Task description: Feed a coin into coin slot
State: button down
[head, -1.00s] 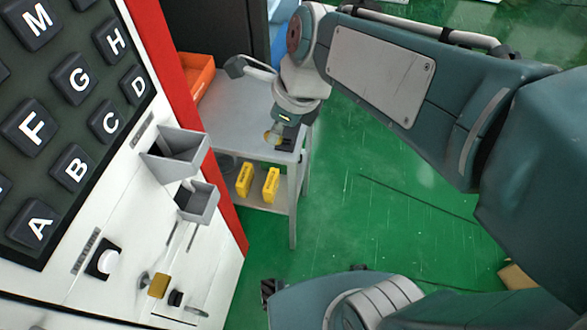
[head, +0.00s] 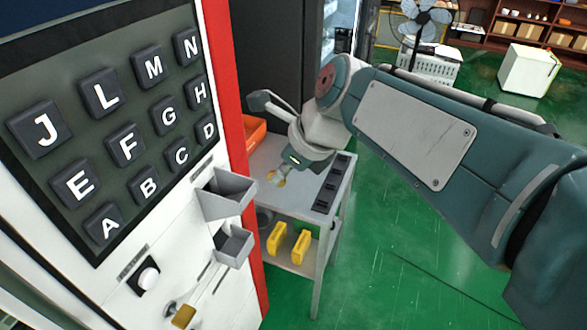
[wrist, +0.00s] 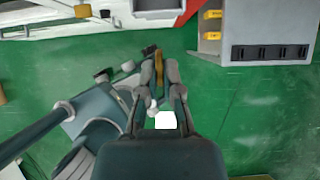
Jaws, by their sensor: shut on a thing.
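In the head view the coin is too small to make out clearly. Two grey funnel-like trays, an upper one (head: 228,193) and a lower one (head: 233,247), stick out of the white machine front (head: 160,225). I cannot tell which of them is the coin slot. The gripper is apart from both.
A black panel of letter keys (head: 125,143) covers the machine's upper front. The grey cart (head: 262,170) carries an orange bin (head: 255,130) and yellow boxes (head: 278,238). Green floor (head: 400,240) is open at right.

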jog(key=shift+w+a+f, duration=0.4)
jog(key=shift+w+a, duration=0.05)
jog(key=shift+a, duration=0.65)
jog(key=shift+w+a+f, duration=0.35)
jog(key=shift+w+a, duration=0.05)
jog(key=shift+a, duration=0.65)
jog(key=shift+w+a+f, duration=0.4)
jog(key=shift+w+a, duration=0.05)
jog(key=shift+a, duration=0.65)
jog(key=shift+a+r+x, duration=0.1)
jog(key=shift+a+x, duration=0.05)
jog(key=shift+x, duration=0.75)
jog(key=shift+a+r+x, duration=0.1)
jog(key=shift+a+x, duration=0.05)
jog(key=shift+x, duration=0.75)
jog(key=shift+w, duration=0.15)
jog(key=c, duration=0.7)
grip_release()
jog(key=shift+r, duration=0.1)
jog(key=v, duration=1.1)
jog(key=shift+d+r, duration=0.15)
jog(key=shift+r, duration=0.15)
